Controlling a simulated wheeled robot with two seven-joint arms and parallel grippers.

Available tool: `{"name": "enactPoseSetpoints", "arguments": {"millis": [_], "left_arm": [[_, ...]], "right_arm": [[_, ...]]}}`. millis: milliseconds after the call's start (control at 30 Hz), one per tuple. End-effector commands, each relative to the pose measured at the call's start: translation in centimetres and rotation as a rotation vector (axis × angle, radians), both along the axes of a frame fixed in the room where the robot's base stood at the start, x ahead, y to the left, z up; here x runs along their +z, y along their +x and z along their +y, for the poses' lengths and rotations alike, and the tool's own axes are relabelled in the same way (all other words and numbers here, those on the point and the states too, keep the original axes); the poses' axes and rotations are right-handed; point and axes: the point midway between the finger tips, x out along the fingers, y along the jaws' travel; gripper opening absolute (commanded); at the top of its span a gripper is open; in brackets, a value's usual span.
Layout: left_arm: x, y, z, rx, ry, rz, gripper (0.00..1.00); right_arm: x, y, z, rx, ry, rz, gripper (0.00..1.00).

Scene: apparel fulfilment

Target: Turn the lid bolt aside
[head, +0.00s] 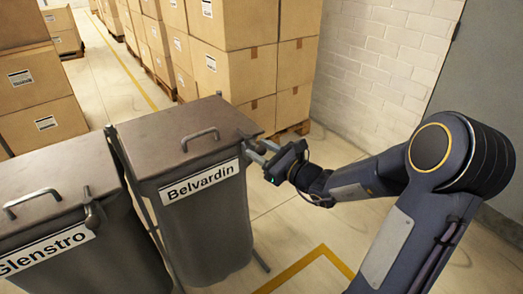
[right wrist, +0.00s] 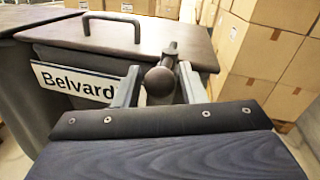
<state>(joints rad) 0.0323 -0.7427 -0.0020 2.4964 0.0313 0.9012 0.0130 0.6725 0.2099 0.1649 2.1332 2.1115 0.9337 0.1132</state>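The grey Belvardin bin (head: 205,225) has a brown closed lid (head: 165,130) with a bar handle (head: 200,138). In the right wrist view its lid bolt (right wrist: 160,82) shows as a dark round knob with a short stem at the lid's front edge. My right gripper (head: 260,151) is at the bin's front right corner. In the right wrist view its two fingers stand on either side of the knob, with narrow gaps showing, so it looks open around the bolt. In the head view the gripper mostly hides this bolt. My left gripper is not in view.
The Glenstro bin (head: 85,270) stands close on the left, with its own lid handle and bolt (head: 93,213). Stacked cartons (head: 235,70) stand behind the bins. A white brick wall (head: 385,55) is at the right. Floor in front right is clear, with a yellow line (head: 305,265).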

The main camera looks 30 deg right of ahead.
Motion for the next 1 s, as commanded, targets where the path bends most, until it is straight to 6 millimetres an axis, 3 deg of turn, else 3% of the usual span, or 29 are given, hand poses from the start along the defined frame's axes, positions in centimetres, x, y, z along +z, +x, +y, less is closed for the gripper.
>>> {"name": "enactPoseSetpoints", "arguments": {"millis": [33,267,667,1000], "left_arm": [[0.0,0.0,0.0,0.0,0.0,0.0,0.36],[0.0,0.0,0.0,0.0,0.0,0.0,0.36],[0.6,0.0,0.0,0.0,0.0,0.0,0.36],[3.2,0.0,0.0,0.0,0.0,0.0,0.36]], "right_arm": [[0.0,0.0,0.0,0.0,0.0,0.0,0.3],[0.0,0.0,0.0,0.0,0.0,0.0,0.0],[0.2,0.0,-0.3,0.04,0.0,0.0,0.0],[0.3,0.3,-1.8,0.261,0.002,0.001,0.0]]}}
